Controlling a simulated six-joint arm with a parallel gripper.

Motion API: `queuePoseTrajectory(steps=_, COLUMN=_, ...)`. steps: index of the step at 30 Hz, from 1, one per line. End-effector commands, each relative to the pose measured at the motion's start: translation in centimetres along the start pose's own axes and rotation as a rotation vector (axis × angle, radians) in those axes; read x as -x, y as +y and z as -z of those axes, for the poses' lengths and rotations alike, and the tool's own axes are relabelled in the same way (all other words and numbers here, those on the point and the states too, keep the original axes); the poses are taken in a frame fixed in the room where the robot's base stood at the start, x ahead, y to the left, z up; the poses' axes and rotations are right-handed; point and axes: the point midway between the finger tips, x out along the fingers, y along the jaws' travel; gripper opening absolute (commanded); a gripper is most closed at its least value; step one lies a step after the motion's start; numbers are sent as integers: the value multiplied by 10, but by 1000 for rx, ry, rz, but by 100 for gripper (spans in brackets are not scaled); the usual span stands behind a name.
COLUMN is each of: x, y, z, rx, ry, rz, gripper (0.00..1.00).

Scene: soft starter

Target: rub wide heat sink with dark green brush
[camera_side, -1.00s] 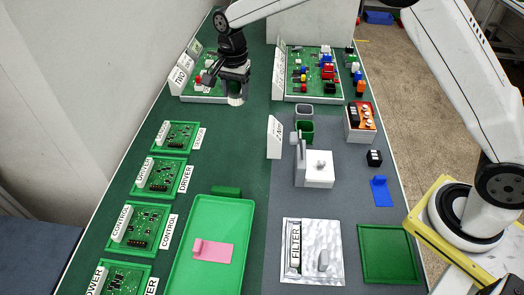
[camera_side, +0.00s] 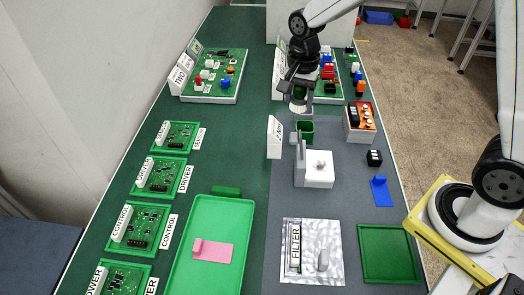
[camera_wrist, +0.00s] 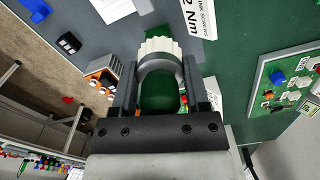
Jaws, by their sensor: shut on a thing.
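My gripper (camera_side: 299,93) is shut on the dark green brush, whose pale bristles (camera_side: 298,107) point down below the fingers. In the wrist view my gripper (camera_wrist: 158,95) grips the brush's dark green handle (camera_wrist: 157,92), and the ribbed white end (camera_wrist: 158,44) shows beyond the fingers. I cannot tell which part is the wide heat sink. Small parts on the boards are hard to make out, and my gripper hides some of the right-hand board.
A circuit board (camera_side: 215,78) stands at the back left. A silver plate (camera_side: 312,272), a green tray (camera_side: 222,280) and a dark green tray (camera_side: 388,254) lie in front.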

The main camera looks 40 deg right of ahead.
Motion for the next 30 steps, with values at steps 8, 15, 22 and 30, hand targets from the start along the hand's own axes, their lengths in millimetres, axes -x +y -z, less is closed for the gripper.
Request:
queuePoseTrajectory(steps=8, x=-3, y=43, z=-6, rx=-1, ry=0, rz=1, gripper=12)
queuePoseTrajectory(steps=15, x=-5, y=65, z=-11, rx=-1, ry=0, rz=0, gripper=12)
queuePoseTrajectory(steps=22, x=-18, y=74, z=-13, rx=1, ry=-2, rz=-3, gripper=12)
queuePoseTrajectory(steps=30, x=-44, y=74, z=-13, rx=0, ry=-2, rz=-4, gripper=12)
